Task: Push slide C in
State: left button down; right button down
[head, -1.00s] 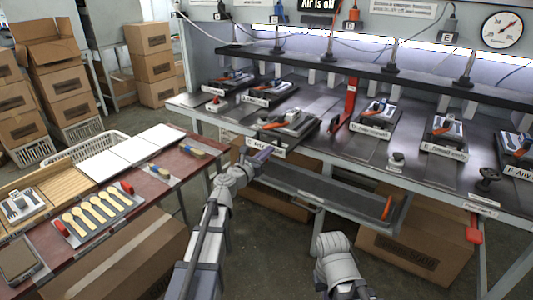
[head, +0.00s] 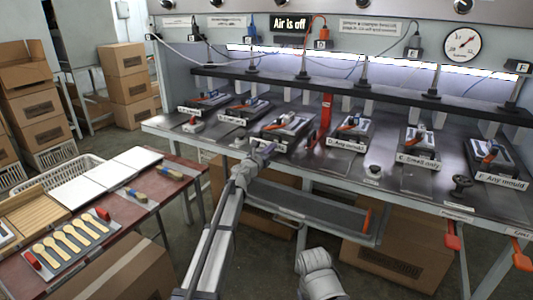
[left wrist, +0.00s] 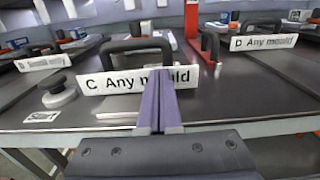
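Slide C (head: 283,125) sits on the bench just beyond my left gripper (head: 266,150), with its mould parts on top. In the left wrist view its white label "C Any mould" (left wrist: 105,82) and black handle (left wrist: 137,45) face me. My left gripper (left wrist: 160,100) is shut, with its purple-grey fingers together and nothing between them. Its fingertips overlap the label's right part in that view; I cannot tell whether they touch it. My right arm shows at the bottom of the head view, but its gripper is out of view.
Slide D (head: 347,132) lies to the right, past a red upright (head: 326,112). A round black knob (left wrist: 60,90) stands left of slide C. A grey shelf (head: 320,212) hangs below the bench front. A red table (head: 125,215) with wooden spoons is at left.

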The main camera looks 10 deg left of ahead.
pick_arm(q)
jog(key=shift+w+d, duration=0.15)
jog(key=shift+w, duration=0.25)
jog(key=shift+s, duration=0.1)
jog(key=v, duration=1.4)
pick_arm(e)
jog(key=shift+s+a, duration=0.1)
jog(key=shift+a, duration=0.1)
